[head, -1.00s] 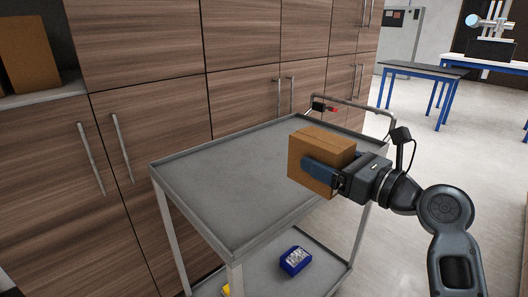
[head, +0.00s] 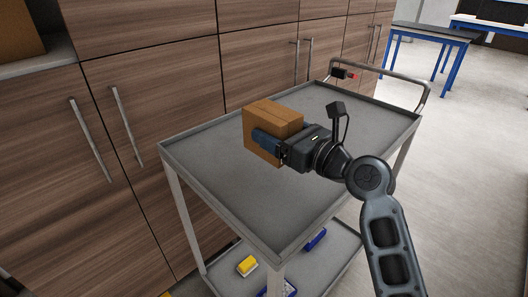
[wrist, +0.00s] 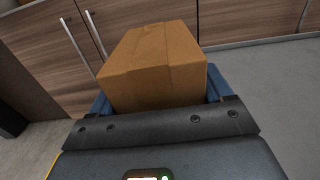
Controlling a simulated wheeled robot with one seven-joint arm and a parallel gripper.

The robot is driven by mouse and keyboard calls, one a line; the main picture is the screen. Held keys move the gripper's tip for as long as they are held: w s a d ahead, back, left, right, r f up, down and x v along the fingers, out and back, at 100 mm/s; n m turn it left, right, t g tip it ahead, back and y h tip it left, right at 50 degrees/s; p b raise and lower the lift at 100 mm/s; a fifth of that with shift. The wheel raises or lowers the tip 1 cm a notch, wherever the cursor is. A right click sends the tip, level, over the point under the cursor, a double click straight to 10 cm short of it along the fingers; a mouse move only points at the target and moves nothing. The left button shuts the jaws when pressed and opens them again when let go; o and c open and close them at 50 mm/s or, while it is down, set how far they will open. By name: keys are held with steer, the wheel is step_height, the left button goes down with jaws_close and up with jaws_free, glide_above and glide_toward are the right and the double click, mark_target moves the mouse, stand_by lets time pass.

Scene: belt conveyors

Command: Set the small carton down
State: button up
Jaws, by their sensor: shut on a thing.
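The small carton (head: 272,130) is a brown cardboard box with a tape seam. My gripper (head: 265,143) is shut on it, with a blue finger against its near side. In the head view the carton appears over the grey top shelf of a cart (head: 310,205). I cannot tell whether its underside touches the shelf. In the wrist view the carton (wrist: 155,68) sits upright between the two blue fingers, and its bottom is hidden by my gripper.
The cart's top is bare around the carton and has a raised rim. Its lower shelf holds a yellow item (head: 247,265) and a blue item (head: 316,239). Wooden cabinets (head: 150,75) with bar handles stand close behind the cart. A larger carton (head: 20,30) sits in an open niche at left.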

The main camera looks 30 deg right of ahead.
mark_target(262, 153)
steer(key=w+a+f, duration=0.2)
steer(key=shift+a+f, duration=0.1)
steer(key=shift+a, duration=0.3)
steer(key=shift+f+b, duration=0.7)
steer(key=shift+f, duration=1.2)
steer(key=shift+f, duration=0.15)
steer(key=o, duration=1.2)
steer(key=shift+c, duration=0.2)
steer(key=shift+v, duration=3.75)
